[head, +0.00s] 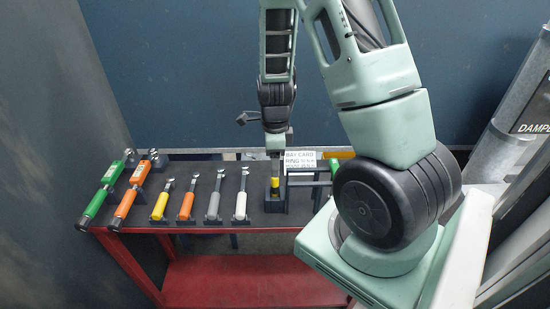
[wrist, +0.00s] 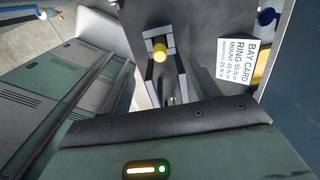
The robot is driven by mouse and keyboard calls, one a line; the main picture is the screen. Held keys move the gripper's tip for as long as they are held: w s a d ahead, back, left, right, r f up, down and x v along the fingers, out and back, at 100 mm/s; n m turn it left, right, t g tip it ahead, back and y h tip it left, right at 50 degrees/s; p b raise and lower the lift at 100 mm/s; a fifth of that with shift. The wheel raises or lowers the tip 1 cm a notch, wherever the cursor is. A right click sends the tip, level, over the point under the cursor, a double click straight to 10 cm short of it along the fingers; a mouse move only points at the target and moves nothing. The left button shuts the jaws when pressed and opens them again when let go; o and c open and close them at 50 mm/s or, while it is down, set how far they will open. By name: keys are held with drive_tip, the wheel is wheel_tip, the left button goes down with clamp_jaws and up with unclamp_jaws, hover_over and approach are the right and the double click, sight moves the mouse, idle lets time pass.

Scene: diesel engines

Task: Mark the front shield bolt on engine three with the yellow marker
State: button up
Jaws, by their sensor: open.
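The yellow marker (head: 275,184) stands upright in a dark holder (head: 275,204) on the bench top. My gripper (head: 275,156) is open and points down just above the marker. I see no clear grip on the marker, and the fingertips are partly hidden. Engine three and its front shield bolt are not in view.
The dark bench top (head: 205,190) sits on a red frame (head: 245,280). A bay card (head: 300,160) stands behind the marker.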

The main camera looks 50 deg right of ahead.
sight(275, 179)
drive_tip(key=shift+f+b, duration=2.85)
drive_tip(key=shift+f, duration=0.95)
drive_tip(key=shift+c, duration=0.3)
clamp_jaws()
wheel_tip(275, 179, up, 9)
drive_tip(key=p, duration=0.9)
drive_tip(key=shift+r, duration=0.15)
